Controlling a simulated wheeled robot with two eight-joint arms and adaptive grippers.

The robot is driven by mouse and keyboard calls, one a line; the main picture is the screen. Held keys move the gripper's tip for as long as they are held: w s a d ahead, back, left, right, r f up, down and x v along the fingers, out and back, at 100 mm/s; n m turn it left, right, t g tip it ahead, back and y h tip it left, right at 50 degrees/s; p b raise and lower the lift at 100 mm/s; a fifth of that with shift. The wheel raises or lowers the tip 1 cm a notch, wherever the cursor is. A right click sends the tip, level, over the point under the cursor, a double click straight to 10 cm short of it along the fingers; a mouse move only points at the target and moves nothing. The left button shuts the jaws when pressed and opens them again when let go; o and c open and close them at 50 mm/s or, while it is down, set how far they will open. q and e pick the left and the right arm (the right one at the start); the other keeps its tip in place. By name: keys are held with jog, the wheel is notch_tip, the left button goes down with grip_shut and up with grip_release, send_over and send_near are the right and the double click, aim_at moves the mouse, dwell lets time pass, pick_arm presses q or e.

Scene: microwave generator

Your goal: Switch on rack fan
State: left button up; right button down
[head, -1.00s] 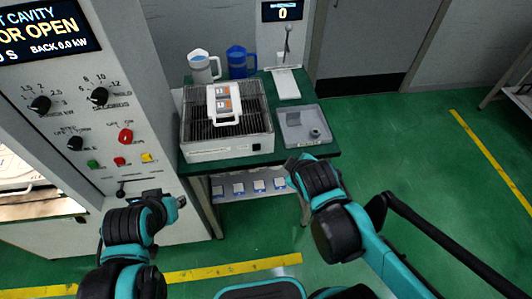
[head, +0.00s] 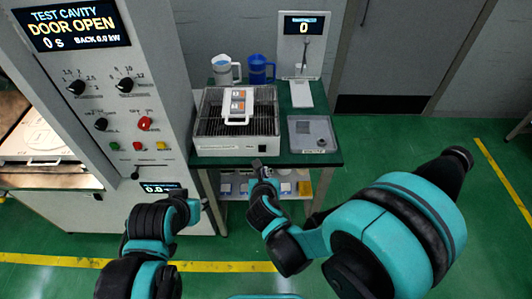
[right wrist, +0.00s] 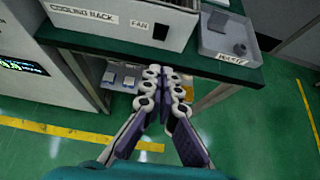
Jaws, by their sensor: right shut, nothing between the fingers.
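The cooling rack (head: 205,144) is a white box with a dark wire grille on the green bench. In the right wrist view its front (right wrist: 110,21) is labelled COOLING RACK and FAN, with a black fan switch (right wrist: 161,30) right of the FAN label. The switch's on/off position cannot be read. My right gripper (head: 258,165) is shut and empty, below and in front of the rack's front right part. In the wrist view its fingertips (right wrist: 163,72) show below the bench edge, apart from the switch. My left gripper (head: 181,193) is by the cabinet, its jaws unclear.
A handled white block with orange marks (head: 238,104) sits on the grille. A grey tray (head: 312,134) lies right of the rack. White (head: 222,69) and blue (head: 260,69) jugs stand behind. The bench edge (right wrist: 215,68) overhangs a lower shelf.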

jog(key=shift+w, duration=0.1)
jog(key=b, duration=0.3)
send_near(263, 148)
jog(key=x, duration=0.3)
jog(key=f+x, duration=0.1)
jog(key=x, duration=0.1)
jog(key=shift+s+d, duration=0.15)
jog(key=shift+s, duration=0.05)
jog(key=shift+w+r, duration=0.15)
jog(key=shift+w, duration=0.45)
